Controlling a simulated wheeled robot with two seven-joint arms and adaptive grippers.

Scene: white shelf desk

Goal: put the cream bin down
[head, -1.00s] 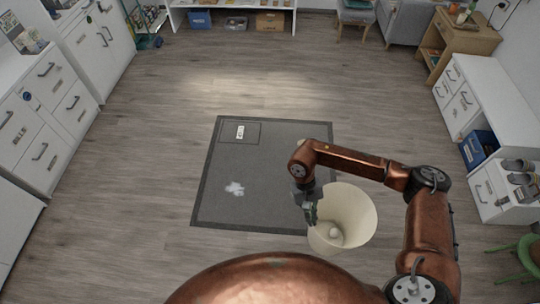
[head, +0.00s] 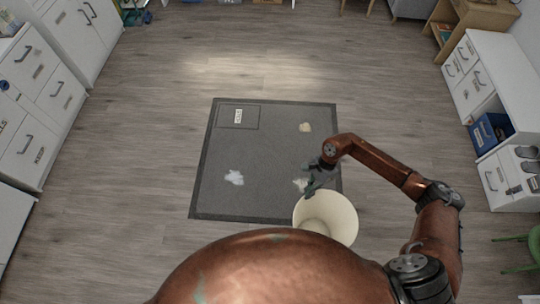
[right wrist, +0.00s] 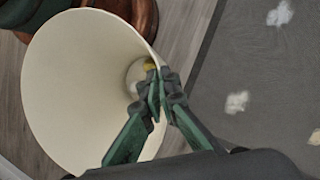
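The cream bin (head: 340,205) is a round, open-topped, tapering container at the lower right of the head view, over the mat's near right corner. I cannot tell whether its base touches the floor. My right gripper (head: 318,180) is at the bin's far rim. In the right wrist view the bin (right wrist: 65,85) fills the left side, and the right gripper's fingers (right wrist: 160,92) are closed across its wall, one inside and one outside. A whitish item with a yellow part (right wrist: 140,75) lies inside the bin. My left gripper is out of view.
White drawer units (head: 45,80) stand left, and a white unit with a blue box (head: 488,130) stands right. The floor beyond the mat is clear.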

